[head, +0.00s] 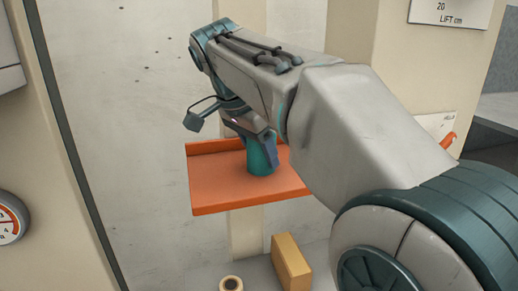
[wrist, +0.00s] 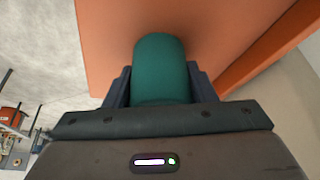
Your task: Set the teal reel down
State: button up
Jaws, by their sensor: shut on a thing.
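The teal reel (head: 262,156) is upright at the orange shelf (head: 225,190) in the head view. In the wrist view the teal reel (wrist: 160,68) stands between the two dark fingers of my gripper (wrist: 160,88), with the orange shelf (wrist: 112,45) behind it. My gripper (head: 260,140) is shut on the reel from above. The reel's lower end shows against the shelf surface; I cannot tell if it touches. The reel's upper part is hidden by my gripper in the head view.
The orange shelf has a raised back edge (head: 212,146) and bare room left of the reel. Below it are a yellow-orange block (head: 291,262) and a small cream roll (head: 231,284). A dial gauge (head: 10,220) is at the far left. A pale wall stands behind.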

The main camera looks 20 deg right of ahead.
jog(key=o, duration=1)
jog(key=shift+r, duration=0.1)
jog(key=p+v, duration=0.1)
jog(key=v, duration=1.1)
jog(key=shift+s+a, duration=0.1)
